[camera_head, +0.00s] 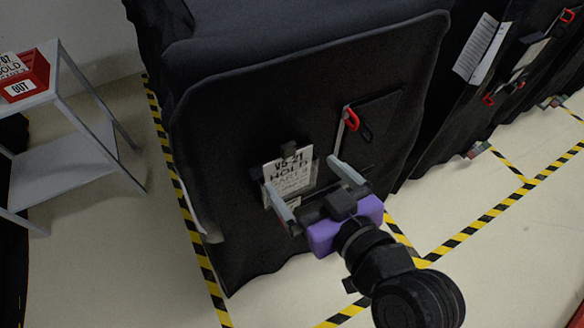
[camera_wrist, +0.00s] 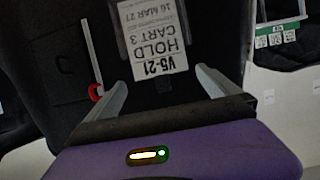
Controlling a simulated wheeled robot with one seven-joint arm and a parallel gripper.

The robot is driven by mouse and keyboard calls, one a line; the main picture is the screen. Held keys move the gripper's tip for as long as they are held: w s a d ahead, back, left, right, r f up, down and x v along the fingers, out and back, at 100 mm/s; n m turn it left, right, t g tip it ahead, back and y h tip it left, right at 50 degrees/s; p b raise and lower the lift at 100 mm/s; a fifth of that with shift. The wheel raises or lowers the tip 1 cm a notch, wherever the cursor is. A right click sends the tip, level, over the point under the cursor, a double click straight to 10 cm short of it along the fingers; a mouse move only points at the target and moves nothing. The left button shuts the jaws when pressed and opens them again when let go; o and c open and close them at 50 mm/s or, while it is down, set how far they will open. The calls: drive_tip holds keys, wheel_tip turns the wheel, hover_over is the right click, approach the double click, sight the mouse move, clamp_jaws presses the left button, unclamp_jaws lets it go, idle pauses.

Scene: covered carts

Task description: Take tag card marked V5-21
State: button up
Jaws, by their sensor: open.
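The tag card (camera_head: 289,172), white with black print, hangs on the front of the black-covered cart (camera_head: 235,110). In the head view its print reads V5-21 HOLD. In the wrist view the card (camera_wrist: 153,38) shows upside down and reads V5-21, HOLD, CART 3, with its far end cut off by the frame's top. My gripper (camera_head: 310,183), with grey fingers and a purple body, is open and empty in front of the card. In the wrist view the card lies beyond the open fingers (camera_wrist: 160,90), between their lines. I cannot tell the exact gap to the card.
A red-handled clip (camera_head: 352,119) hangs beside a black flap, right of the card. A grey side table (camera_head: 85,165) at left holds a red box (camera_head: 38,72) marked OUT with another card. More covered carts stand at right; yellow-black tape marks the floor.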

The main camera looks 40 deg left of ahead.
sight(289, 160)
drive_tip(key=shift+p+x, duration=0.8)
drive_tip(key=shift+x, duration=3)
drive_tip(key=c, duration=1)
